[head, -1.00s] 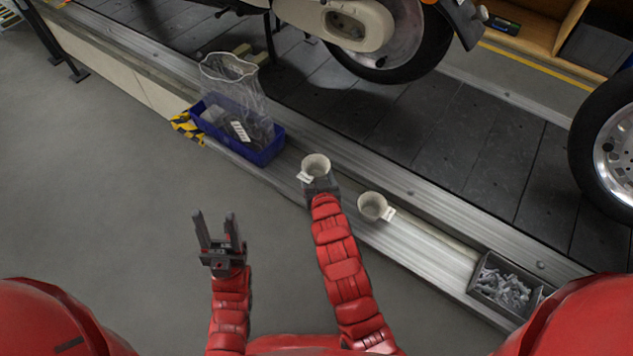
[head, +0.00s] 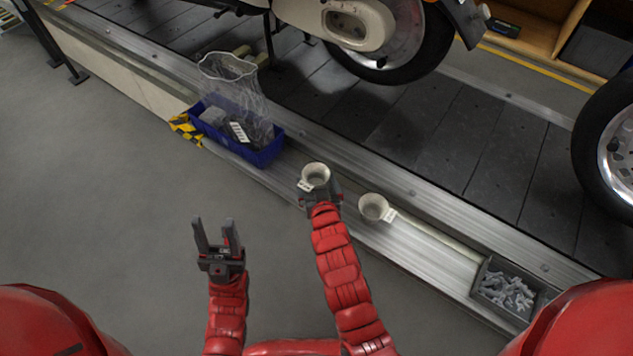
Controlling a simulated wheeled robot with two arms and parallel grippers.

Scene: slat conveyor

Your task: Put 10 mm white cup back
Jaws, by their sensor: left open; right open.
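Two white cups with small labels stand on the metal ledge of the conveyor. The left white cup (head: 316,174) is right at my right gripper (head: 320,191), whose jaws are open around or just behind it; the cup hides part of the fingers. The right white cup (head: 373,207) stands apart, a little to the right of that gripper. The label print is too small to read, so I cannot tell which cup is the 10 mm one. My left gripper (head: 217,236) is open and empty, over the grey floor to the left.
A blue bin (head: 253,152) with a clear bag (head: 238,82) and dark packs is left on the ledge. A dark box of small grey parts (head: 507,290) is at the right. A scooter wheel (head: 392,50) stands on the slats behind. Ledge between cup and box is mostly clear.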

